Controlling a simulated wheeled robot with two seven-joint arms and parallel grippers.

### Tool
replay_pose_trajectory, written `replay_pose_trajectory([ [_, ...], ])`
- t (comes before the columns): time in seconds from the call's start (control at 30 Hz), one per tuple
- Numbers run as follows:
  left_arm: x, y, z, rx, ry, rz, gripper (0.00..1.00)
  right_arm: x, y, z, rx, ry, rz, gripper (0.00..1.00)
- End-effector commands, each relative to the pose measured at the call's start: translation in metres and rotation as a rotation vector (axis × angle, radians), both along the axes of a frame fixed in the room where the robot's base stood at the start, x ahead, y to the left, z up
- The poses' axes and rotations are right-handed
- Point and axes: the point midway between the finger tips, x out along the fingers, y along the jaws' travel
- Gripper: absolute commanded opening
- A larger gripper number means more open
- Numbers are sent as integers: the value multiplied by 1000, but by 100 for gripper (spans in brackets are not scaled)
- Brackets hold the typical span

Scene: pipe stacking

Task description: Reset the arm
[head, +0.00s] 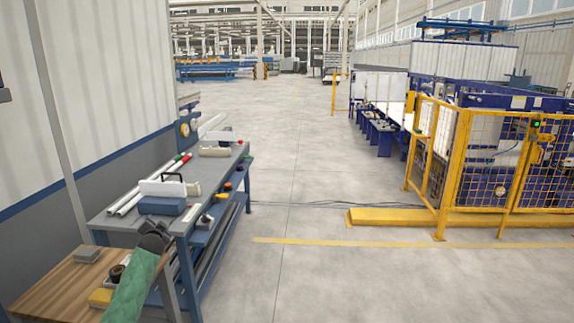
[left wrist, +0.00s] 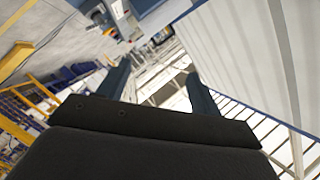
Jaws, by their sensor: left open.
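My left arm comes in at the bottom left of the head view, with its dark left gripper (head: 153,238) over the front end of the blue workbench (head: 215,190). In the left wrist view the left gripper (left wrist: 156,82) shows two dark fingers spread apart. Nothing is between them. White pipes (head: 138,197) lie on the bench top, and red and green marks show near their far ends. My right gripper is not in view.
A wooden table (head: 60,285) with small items stands at the bottom left, close to my left arm. A blue box (head: 162,206) sits on the bench. A corrugated wall rises on the left. A yellow fence (head: 470,165) encloses machinery on the right.

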Motion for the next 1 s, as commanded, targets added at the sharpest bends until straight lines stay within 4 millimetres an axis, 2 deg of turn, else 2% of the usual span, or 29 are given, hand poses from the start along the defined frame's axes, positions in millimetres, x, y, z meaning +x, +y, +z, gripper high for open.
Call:
replay_pose_trajectory([
  [0.2,-12,0,-40,-303,126,90,65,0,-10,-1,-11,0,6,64],
  [0.47,-28,-10,-75,-559,255,177,65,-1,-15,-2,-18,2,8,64],
  [0.83,-74,-44,-169,-560,351,169,65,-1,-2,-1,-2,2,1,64],
  [0.97,-102,-61,-216,-565,402,168,65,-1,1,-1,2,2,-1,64],
  [1.0,-114,-68,-233,-568,422,166,65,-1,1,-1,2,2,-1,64],
])
